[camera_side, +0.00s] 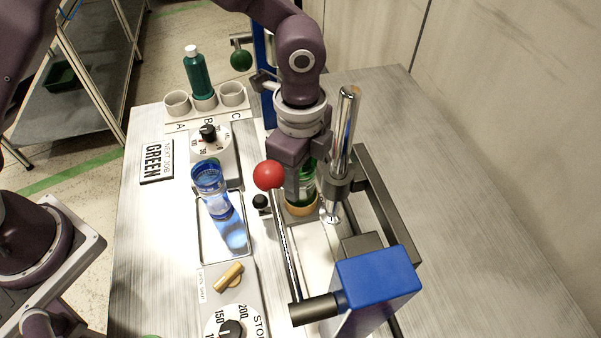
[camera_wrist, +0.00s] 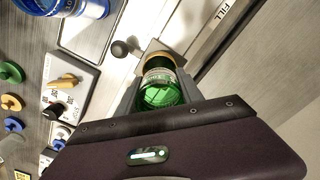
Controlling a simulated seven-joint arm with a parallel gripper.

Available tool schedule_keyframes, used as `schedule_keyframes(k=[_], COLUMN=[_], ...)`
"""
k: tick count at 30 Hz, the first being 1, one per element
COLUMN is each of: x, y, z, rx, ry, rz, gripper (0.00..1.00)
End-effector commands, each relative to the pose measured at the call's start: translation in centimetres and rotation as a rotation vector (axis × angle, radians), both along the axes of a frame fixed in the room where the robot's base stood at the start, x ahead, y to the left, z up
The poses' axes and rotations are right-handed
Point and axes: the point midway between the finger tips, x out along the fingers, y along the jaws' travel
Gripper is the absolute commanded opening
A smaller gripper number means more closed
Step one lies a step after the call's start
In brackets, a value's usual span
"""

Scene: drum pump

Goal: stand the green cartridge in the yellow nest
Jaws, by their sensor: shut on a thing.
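The green cartridge (camera_side: 307,186) is a clear green cylinder, partly hidden behind my fingers in the side view. It also shows in the wrist view (camera_wrist: 160,92), between the fingers. My gripper (camera_side: 300,188) points down and is shut on the cartridge. The yellow nest (camera_side: 300,211) is a tan-yellow ring directly below the cartridge; its edge also shows in the wrist view (camera_wrist: 159,58). The cartridge is upright at the nest. I cannot tell whether its bottom rests fully inside.
A red-knobbed lever (camera_side: 268,175) and a chrome cylinder (camera_side: 345,130) stand close beside my gripper. A blue block (camera_side: 376,279) is in front. A blue cup (camera_side: 210,177) stands on a tray at left. A green bottle (camera_side: 198,75) stands in cup B behind.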

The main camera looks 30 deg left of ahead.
Motion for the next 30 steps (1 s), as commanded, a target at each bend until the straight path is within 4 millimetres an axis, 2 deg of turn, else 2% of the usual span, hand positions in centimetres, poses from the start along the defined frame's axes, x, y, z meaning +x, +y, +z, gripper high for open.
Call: schedule_keyframes(k=[5,6,9,17,20,23,30], x=[0.0,0.0,0.0,0.0,0.0,0.1,0.0], y=[0.0,0.0,0.0,0.0,0.0,0.0,0.0], z=[-0.2,-0.3,-0.2,-0.2,0.5,2.6,9.1], rx=[0.000,-0.001,-0.001,0.000,-0.001,-0.002,-0.001], ry=[0.000,0.000,0.000,0.000,-0.002,-0.005,-0.003], rz=[0.000,0.000,0.000,0.000,0.001,0.000,0.000], gripper=[0.04,0.48,0.65,0.65,0.65,0.65,0.65])
